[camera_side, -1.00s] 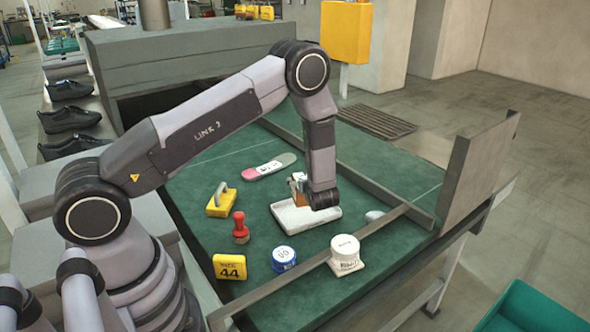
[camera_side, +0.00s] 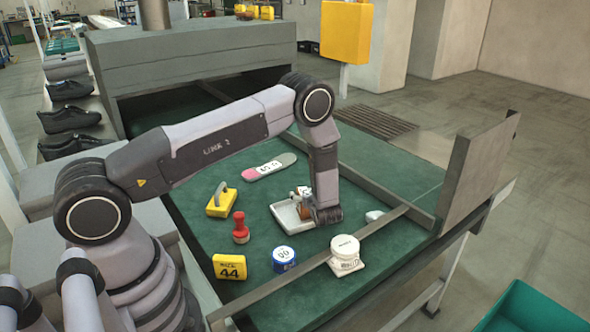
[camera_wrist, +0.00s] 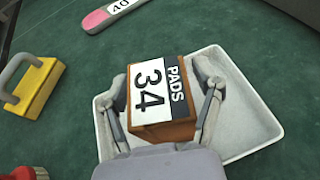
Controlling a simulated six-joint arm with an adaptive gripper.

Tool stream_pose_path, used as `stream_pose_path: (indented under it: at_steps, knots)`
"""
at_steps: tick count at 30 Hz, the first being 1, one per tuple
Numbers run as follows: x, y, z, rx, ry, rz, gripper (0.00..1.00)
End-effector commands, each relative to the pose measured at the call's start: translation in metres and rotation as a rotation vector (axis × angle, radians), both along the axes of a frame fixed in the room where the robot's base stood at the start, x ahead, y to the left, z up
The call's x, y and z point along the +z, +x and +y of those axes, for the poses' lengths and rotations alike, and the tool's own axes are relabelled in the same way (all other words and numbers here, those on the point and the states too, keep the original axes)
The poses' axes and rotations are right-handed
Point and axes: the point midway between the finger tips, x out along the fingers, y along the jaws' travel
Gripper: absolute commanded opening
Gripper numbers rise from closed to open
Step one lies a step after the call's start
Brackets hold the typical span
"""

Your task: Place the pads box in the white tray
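The pads box (camera_wrist: 160,100) is a brown box with a white and black label reading "PADS 34" in the wrist view. My gripper (camera_wrist: 163,85) has a finger on each side of it and appears shut on it. The box is over the inside of the white tray (camera_wrist: 267,128); whether it touches the tray floor I cannot tell. In the side view my gripper (camera_side: 304,196) is low over the white tray (camera_side: 290,222), and my wrist hides most of the box and the tray's right part.
A pink-and-grey strip (camera_side: 269,167) lies behind. Metal rails (camera_side: 375,189) border the green mat.

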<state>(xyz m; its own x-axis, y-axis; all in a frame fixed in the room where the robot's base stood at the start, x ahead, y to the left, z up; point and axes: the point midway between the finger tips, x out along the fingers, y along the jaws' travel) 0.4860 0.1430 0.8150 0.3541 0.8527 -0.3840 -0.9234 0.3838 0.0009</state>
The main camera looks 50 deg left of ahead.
Motion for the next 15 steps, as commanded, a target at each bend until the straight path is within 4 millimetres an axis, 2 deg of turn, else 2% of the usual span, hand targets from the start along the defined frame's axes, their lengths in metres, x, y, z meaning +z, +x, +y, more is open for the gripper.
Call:
stream_pose_path:
  at_steps: [1, 3, 15]
  knots:
    - [0.0001, -0.0001, 0.0001, 0.000, 0.000, 0.000, 0.76]
    - [0.0002, -0.0001, 0.0000, 0.000, 0.000, 0.000, 0.85]
    - [0.0044, -0.0007, -0.0025, -0.001, 0.000, 0.000, 0.85]
